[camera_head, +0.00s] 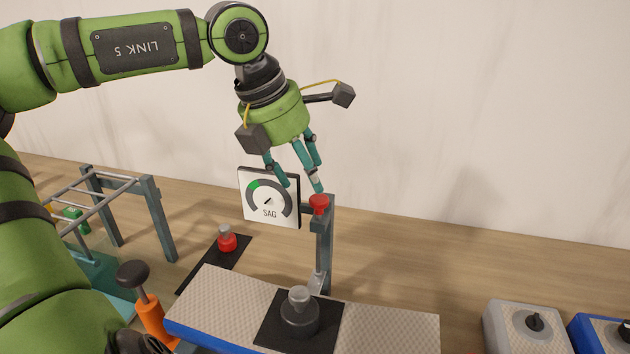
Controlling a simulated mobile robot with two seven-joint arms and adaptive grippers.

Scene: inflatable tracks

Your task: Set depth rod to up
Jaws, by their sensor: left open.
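A grey upright post (324,250) with a red cap (319,204) at its top stands behind the textured pad; it may be the depth rod, but I cannot tell for certain. My left gripper (303,186) is open, its teal fingers pointing down just above and left of the red cap. I cannot tell whether a fingertip touches the cap. A white gauge marked SAG (268,212) stands left of the post, with a green section on its dial. My right gripper is not in view.
A patterned pad (400,323) with a dark knob (299,316) lies in front. A red knob (227,241), an orange lever (148,312) and a grey frame (158,220) stand left. Grey (520,335) and blue (602,335) boxes stand right. The wood surface right of the post is clear.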

